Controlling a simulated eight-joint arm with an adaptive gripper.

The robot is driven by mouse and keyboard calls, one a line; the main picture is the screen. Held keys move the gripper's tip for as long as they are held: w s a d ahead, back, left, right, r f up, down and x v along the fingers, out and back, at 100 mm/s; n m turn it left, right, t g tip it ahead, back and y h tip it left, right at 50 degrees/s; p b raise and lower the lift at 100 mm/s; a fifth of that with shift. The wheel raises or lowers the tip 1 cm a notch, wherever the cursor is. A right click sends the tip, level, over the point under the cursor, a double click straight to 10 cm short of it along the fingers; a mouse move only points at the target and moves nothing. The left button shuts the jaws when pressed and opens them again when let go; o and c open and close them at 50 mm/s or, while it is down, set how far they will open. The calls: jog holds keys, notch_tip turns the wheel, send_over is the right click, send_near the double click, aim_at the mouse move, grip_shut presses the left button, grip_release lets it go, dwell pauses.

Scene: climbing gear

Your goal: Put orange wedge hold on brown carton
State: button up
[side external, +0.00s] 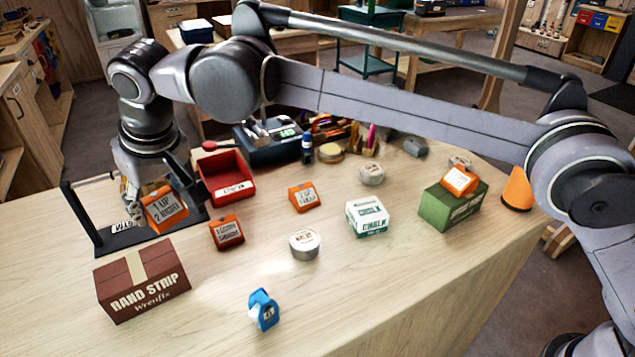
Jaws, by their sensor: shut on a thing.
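My gripper (137,200) is shut on an orange wedge hold (165,209) with a white label. It holds the wedge tilted, above and behind the brown carton (142,281), apart from its top as far as I can tell. The carton stands at the front left of the table, with a pale tape strip across it and white lettering on its front. Its top looks empty. My fingers are partly hidden by the wedge and my wrist.
Other orange wedges sit on the table (227,232), farther back (303,197), and on a green box (452,206). A black stand (100,240) is behind the carton. A red bin (226,176), chalk box (367,218), round tin (304,244) and blue item (263,310) are nearby.

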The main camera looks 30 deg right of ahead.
aim_at(149, 255)
jog(key=a, duration=0.1)
jog(key=a+f, duration=0.1)
jog(key=s+a+f, duration=0.1)
jog(key=a, duration=0.1)
jog(key=shift+f, duration=0.25)
jog(key=shift+s+f, duration=0.1)
jog(key=shift+f, duration=1.9)
jog(key=shift+f, duration=0.15)
jog(key=o, duration=1.2)
jog(key=shift+c, duration=0.2)
